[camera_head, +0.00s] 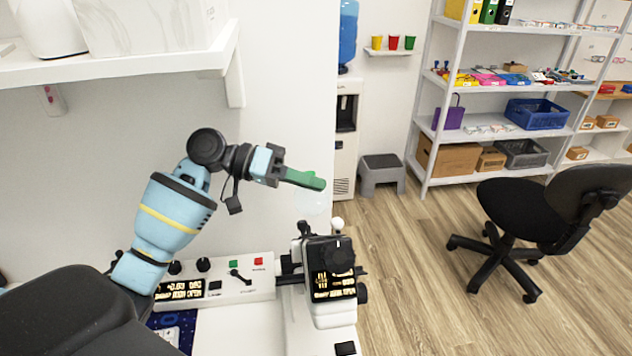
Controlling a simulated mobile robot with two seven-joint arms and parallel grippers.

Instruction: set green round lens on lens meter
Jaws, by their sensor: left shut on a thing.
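The green round lens (304,180) has a green handle and a pale, see-through disc that hangs below the handle's far end. My left gripper (281,171) is shut on the handle and holds the lens in the air. The lens meter (320,253) is a black and white device with a lit display and a knob, below the lens. The disc is above the meter's upper end and looks apart from it. My right gripper is not in view.
A white control panel (237,292) with a lit display, buttons and knobs adjoins the meter on the left. A white shelf (150,66) is above my left arm. A grey stool (381,171), a black chair (528,209) and a storage rack (432,120) stand beyond. Wooden floor between is clear.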

